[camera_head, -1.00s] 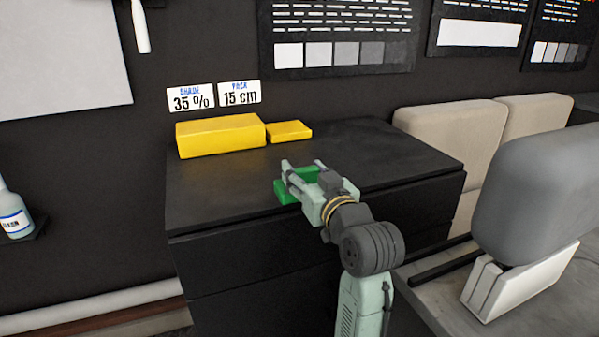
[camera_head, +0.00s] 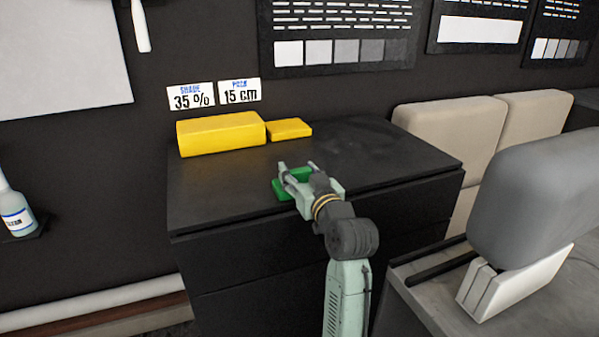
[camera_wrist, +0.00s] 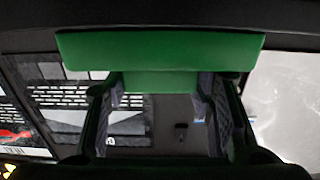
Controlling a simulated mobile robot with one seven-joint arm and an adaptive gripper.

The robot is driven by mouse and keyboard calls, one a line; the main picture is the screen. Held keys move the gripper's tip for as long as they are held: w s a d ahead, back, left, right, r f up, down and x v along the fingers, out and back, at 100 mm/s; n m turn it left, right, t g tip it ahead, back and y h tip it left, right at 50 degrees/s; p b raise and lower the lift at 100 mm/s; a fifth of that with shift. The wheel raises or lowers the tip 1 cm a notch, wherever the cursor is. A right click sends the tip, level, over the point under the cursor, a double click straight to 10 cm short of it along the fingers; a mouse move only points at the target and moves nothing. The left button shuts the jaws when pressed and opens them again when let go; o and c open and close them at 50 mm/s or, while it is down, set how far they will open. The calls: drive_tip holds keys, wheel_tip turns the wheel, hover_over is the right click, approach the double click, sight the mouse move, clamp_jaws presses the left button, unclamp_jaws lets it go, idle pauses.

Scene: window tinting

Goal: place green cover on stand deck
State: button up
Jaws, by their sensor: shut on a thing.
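The green cover (camera_head: 282,191) is a flat green piece between the two fingers of my gripper (camera_head: 297,171). My gripper is shut on it, and its body hides part of the cover in the head view. In the wrist view the green cover (camera_wrist: 160,50) spans the top, with a finger of my gripper (camera_wrist: 160,105) on each side. The black cabinet top (camera_head: 225,188) lies below, and the cover appears over its front middle part. I cannot tell whether the cover touches that surface. No separate stand is clearly visible.
A large yellow block (camera_head: 220,134) and a small yellow block (camera_head: 289,129) sit at the cabinet's back left. Two label cards (camera_head: 215,94) stand behind them. A grey padded seat (camera_head: 535,200) is at the right. The cabinet top's left and back right are clear.

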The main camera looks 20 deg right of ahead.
drive_tip(key=shift+f, duration=0.2)
drive_tip(key=o, duration=1.3)
drive_tip(key=s+b, duration=0.1)
drive_tip(key=s, duration=0.4)
drive_tip(key=s+b, duration=0.1)
drive_tip(key=s, duration=0.4)
drive_tip(key=shift+s+d, duration=0.2)
drive_tip(key=shift+s, duration=0.2)
